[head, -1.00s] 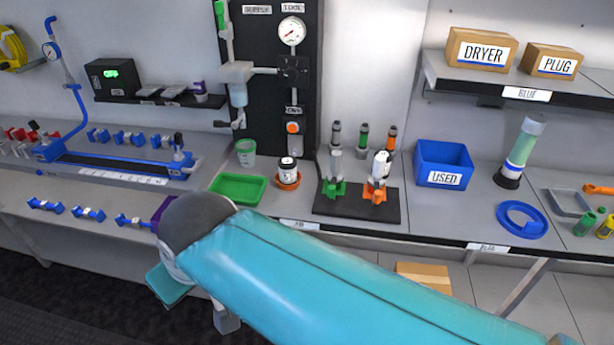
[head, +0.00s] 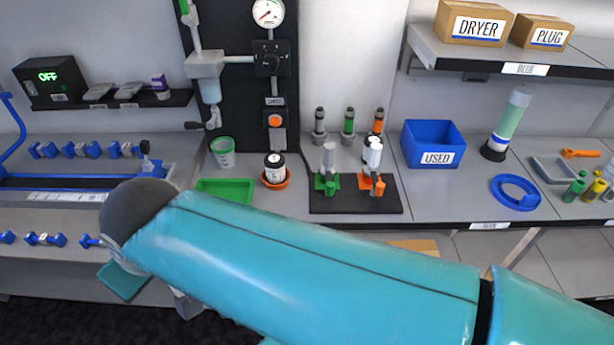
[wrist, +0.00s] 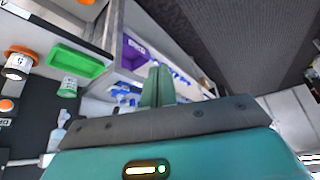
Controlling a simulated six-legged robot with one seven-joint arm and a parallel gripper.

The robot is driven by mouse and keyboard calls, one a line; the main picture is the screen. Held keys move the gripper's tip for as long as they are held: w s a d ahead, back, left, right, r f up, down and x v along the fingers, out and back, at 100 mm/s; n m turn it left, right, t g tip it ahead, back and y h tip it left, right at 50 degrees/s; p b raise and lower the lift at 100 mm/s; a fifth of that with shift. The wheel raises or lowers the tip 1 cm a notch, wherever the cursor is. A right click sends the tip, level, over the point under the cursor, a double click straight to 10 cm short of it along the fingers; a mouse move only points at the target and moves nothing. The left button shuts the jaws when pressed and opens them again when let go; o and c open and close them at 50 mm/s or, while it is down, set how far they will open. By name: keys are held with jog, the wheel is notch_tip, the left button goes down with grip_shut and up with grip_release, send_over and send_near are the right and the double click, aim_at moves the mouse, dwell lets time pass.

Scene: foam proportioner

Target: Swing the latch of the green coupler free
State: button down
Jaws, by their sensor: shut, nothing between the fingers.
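The green coupler (head: 327,183) stands upright on the left part of a black base plate (head: 355,206), with a pale grey body above its green foot. An orange coupler (head: 373,180) stands just right of it on the same plate. The latch is too small to make out. My gripper (wrist: 158,85) shows in the wrist view with its two green fingers together and nothing between them. It is away from the couplers, which are out of the wrist view.
A green tray (head: 225,188) and an orange dish with a jar (head: 275,172) sit left of the plate. A blue USED bin (head: 433,145) stands right. Three small cylinders line the back. Shelves with boxes (head: 474,22) overhang at upper right.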

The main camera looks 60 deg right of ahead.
jog(key=shift+r, duration=0.1)
jog(key=w+d+f+m+g+h, duration=0.1)
jog(key=w+d+f+m+g, duration=0.2)
jog(key=d, duration=0.4)
jog(key=w+d+m+g+h, duration=0.1)
jog(key=w+d+m, duration=0.1)
jog(key=d+m, duration=0.45)
jog(key=s+d+f+m+g+h, duration=0.1)
jog(key=s+d+f+m+g, duration=0.1)
jog(key=d, duration=1)
jog(key=s+d+f+m+g+h, duration=0.1)
jog(key=d+m+g, duration=0.4)
jog(key=d, duration=0.7)
jog(key=shift+s+f+m+h, duration=0.35)
jog(key=shift+s+m+h, duration=0.2)
jog(key=shift+m, duration=0.4)
